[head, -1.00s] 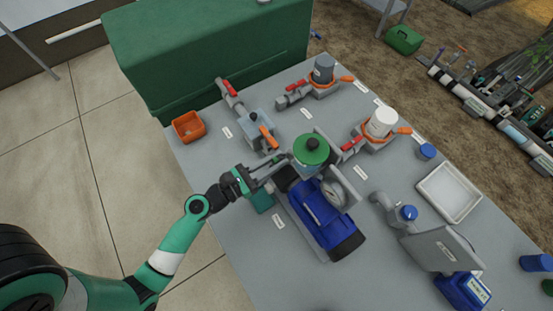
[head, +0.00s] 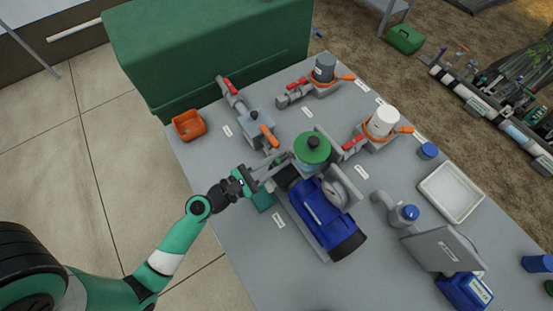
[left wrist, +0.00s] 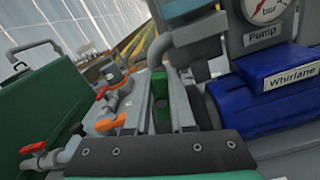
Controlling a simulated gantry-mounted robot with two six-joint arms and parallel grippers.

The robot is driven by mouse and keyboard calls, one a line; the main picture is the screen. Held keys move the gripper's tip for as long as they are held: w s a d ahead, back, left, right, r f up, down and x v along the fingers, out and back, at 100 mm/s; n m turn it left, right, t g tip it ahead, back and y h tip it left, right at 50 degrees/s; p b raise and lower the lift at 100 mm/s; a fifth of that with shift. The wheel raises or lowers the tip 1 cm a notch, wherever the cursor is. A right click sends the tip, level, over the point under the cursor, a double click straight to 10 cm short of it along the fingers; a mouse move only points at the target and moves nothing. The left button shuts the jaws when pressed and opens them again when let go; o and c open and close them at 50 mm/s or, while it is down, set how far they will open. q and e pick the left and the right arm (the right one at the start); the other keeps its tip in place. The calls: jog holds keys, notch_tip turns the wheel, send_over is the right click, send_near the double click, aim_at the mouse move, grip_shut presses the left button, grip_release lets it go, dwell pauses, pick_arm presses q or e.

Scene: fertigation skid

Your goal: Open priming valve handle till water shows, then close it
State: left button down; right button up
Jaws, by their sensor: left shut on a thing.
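The blue pump (head: 318,210) lies on the grey table, with a green-lidded strainer (head: 312,149) at its upper end. A small green valve handle (left wrist: 160,92) stands between the two grey fingers of my left gripper (left wrist: 162,118) in the left wrist view. My left gripper (head: 268,172) reaches in from the left beside the strainer and is shut on this handle. The handle is small and partly hidden in the head view, so its exact angle is unclear. I cannot make out water at the valve. My right gripper is not in view.
A pressure gauge (head: 334,192) sits beside the pump. Valves with orange and red handles (head: 268,136) stand behind. An orange bin (head: 188,125) is at the table's left corner, a white tray (head: 450,192) at the right. A green tank (head: 205,50) stands beyond the table.

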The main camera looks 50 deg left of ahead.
pick_arm(q)
jog(key=m, duration=0.2)
jog(key=m+b, duration=0.1)
jog(key=shift+d+f+m, duration=0.2)
jog(key=shift+d+m, duration=0.1)
jog(key=shift+m, duration=0.1)
jog(key=m, duration=0.2)
jog(key=m+b, duration=0.1)
jog(key=shift+d+f+m, duration=0.2)
jog(key=shift+f+m, duration=0.05)
jog(key=shift+m, duration=0.05)
jog(key=m, duration=0.1)
jog(key=m+b, duration=0.1)
jog(key=m, duration=0.1)
jog(key=shift+d+f+m+b, duration=0.15)
jog(key=shift+f+m+b, duration=0.15)
jog(key=shift+b, duration=0.1)
jog(key=shift+f+m+b, duration=0.2)
jog(key=shift+m+b, duration=0.65)
jog(key=shift+m, duration=1.05)
jog(key=c, duration=0.8)
grip_release()
jog(key=shift+o, duration=0.2)
jog(key=shift+s, duration=0.15)
